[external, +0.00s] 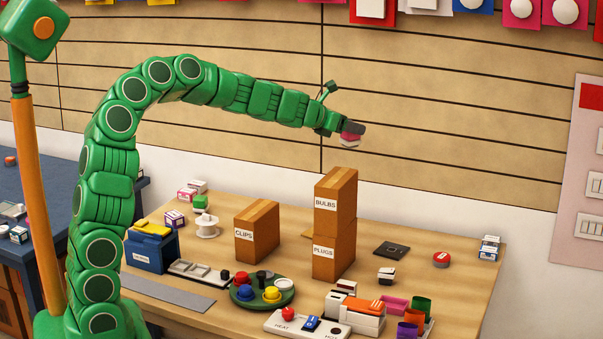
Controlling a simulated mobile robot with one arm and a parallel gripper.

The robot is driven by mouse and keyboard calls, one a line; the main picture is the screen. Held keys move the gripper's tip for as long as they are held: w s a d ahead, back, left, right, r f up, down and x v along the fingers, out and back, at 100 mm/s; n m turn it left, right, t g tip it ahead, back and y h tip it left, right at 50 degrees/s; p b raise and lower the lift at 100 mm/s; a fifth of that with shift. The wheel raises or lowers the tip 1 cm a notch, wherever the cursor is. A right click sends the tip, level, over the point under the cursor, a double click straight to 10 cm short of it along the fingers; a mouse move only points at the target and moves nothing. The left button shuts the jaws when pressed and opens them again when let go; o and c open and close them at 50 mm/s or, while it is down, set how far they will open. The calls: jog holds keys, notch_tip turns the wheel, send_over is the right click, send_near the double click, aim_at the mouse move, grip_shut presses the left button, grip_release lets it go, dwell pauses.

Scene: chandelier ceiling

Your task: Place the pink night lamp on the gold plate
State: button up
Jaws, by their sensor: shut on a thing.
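My gripper (352,130) is at the end of the green arm, high above the back of the table and over the right side of the stacked boxes. It is shut on a small pink and white thing, which looks like the pink night lamp (349,140). The lamp hangs below the dark jaws, clear of everything beneath; the jaws partly hide it. I cannot clearly make out a gold plate. A thin, dark square plate (390,250) lies flat on the table to the right of the boxes; I cannot tell whether any of it is gold.
The BULBS box (336,202) stands on the PLUGS box (334,255), a tall obstacle below my gripper. The CLIPS box (257,232) stands to their left. A red round button (441,259) and small white boxes (490,247) are at right. Bare table lies between them.

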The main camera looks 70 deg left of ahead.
jog(key=s+a+r+m+h, duration=0.1)
jog(key=s+a+m+h, duration=0.35)
jog(key=a, duration=0.95)
jog(key=s+d+f+m+g+h, duration=0.1)
jog(key=s+d+f+m+h, duration=0.15)
jog(key=f, duration=0.45)
jog(key=s+d+f+m+g+h, duration=0.1)
jog(key=s+d+f+m+h, duration=0.2)
jog(key=f, duration=0.4)
jog(key=s+d+f+m+g+h, duration=0.1)
jog(key=s+f+g+h, duration=0.1)
jog(key=s+f, duration=0.3)
jog(key=shift+w+a+f, duration=1.2)
jog(key=shift+w+f, duration=0.6)
jog(key=shift+w, duration=0.25)
jog(key=shift+w+a+f, duration=1.15)
jog(key=shift+w+f, duration=0.7)
jog(key=shift+w, duration=0.15)
jog(key=shift+w+a+f, duration=1.2)
jog(key=shift+w+f, duration=0.6)
jog(key=shift+w, duration=0.25)
